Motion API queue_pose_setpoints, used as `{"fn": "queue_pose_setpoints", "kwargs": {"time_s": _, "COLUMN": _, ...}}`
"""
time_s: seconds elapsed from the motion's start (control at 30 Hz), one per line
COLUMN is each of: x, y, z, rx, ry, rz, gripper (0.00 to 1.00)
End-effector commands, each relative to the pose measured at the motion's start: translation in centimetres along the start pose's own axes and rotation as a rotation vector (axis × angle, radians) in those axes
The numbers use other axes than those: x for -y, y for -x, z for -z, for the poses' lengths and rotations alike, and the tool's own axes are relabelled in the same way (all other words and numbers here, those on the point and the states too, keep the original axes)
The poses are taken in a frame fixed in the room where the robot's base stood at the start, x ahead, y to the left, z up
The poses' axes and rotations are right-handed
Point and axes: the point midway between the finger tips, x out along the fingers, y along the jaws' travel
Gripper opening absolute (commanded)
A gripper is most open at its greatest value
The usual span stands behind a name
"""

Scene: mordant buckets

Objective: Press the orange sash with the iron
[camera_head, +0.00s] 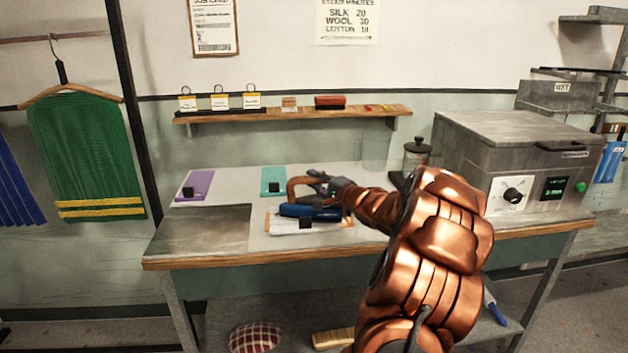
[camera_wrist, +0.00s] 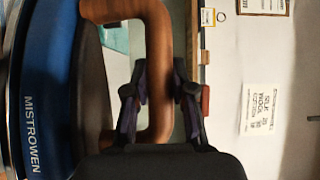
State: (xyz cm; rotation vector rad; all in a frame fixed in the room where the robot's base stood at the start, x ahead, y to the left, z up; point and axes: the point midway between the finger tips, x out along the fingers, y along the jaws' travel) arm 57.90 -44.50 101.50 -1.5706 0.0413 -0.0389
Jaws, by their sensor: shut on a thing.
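The iron (camera_head: 296,211) has a blue body and a brown looped handle (camera_head: 296,188). It is over the pale pad on the bench in the head view. In the wrist view, the iron (camera_wrist: 32,125) fills the left side, with "MISTROWEN" on it. My gripper (camera_head: 328,187) is shut on the handle; in the wrist view, my gripper (camera_wrist: 158,100) has a dark finger on each side of it. A white cloth (camera_head: 330,226) with a small black block lies under or just in front of the iron. Only small orange hints show there, so I cannot make out the orange sash clearly.
A purple cloth (camera_head: 195,183) and a teal cloth (camera_head: 273,178) lie at the back of the bench (camera_head: 200,232). A grey metal machine (camera_head: 500,150) and a lidded jar (camera_head: 417,157) stand to the right. A shelf (camera_head: 300,113) runs above. The bench's front left is clear.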

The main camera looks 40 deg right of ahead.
Motion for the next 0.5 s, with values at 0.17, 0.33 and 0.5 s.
{"fn": "queue_pose_setpoints", "kwargs": {"time_s": 0.17, "x": 0.1, "y": 0.02, "z": 0.04, "rx": -0.001, "ry": 0.001, "rz": 0.004, "gripper": 0.0}}
{"fn": "queue_pose_setpoints", "kwargs": {"time_s": 0.33, "x": -0.07, "y": 0.02, "z": 0.04, "rx": -0.001, "ry": 0.0, "rz": 0.004, "gripper": 0.0}}
{"fn": "queue_pose_setpoints", "kwargs": {"time_s": 0.5, "x": -0.23, "y": 0.02, "z": 0.04, "rx": -0.001, "ry": 0.0, "rz": 0.005, "gripper": 0.0}}
